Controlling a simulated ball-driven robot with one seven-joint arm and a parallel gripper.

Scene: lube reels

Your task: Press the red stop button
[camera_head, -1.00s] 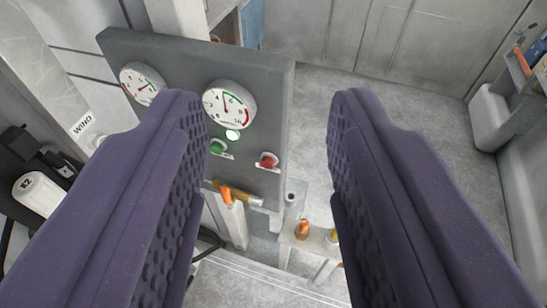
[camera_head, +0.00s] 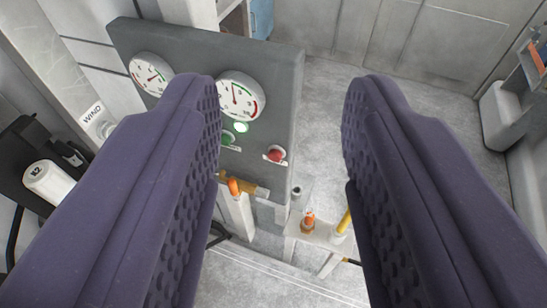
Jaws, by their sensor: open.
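The red stop button (camera_head: 276,154) sits low on the right side of a dark grey control panel (camera_head: 275,75). It shows between my two purple fingers, nearer the left one. The panel lies beyond the fingers, and I see no contact with the red button. My left finger hides part of the panel.
Two round gauges (camera_head: 241,96) are on the panel. Below it are an orange-handled valve (camera_head: 234,187) and a small stand (camera_head: 318,234) with fittings. A white canister marked K2 (camera_head: 47,182) is at left.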

